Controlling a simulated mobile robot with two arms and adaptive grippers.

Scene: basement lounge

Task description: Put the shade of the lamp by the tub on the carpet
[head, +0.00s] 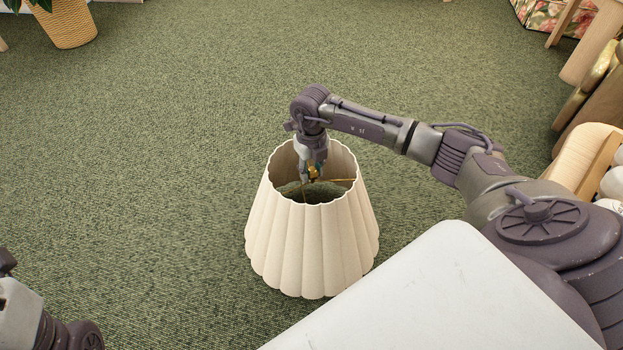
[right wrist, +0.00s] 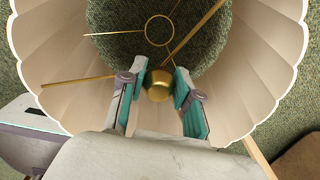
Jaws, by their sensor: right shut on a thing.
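The cream pleated lamp shade (head: 312,245) is upright over the green carpet (head: 150,170), in the middle of the head view. Its lower rim is at or just above the carpet; I cannot tell which. My right gripper (head: 313,173) reaches down into its open top and is shut on the shade's brass centre fitting. In the right wrist view the gripper's fingers (right wrist: 161,78) stand either side of the brass knob (right wrist: 158,85), with the shade's inner wall (right wrist: 262,75) around them. Only part of my left arm shows at lower left; its fingers are out of view.
Carpet is clear left of and beyond the shade. A wicker basket with a plant (head: 70,22) stands far left. Wooden furniture (head: 590,150) lines the right edge, with a floral-covered piece (head: 545,15) at top right.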

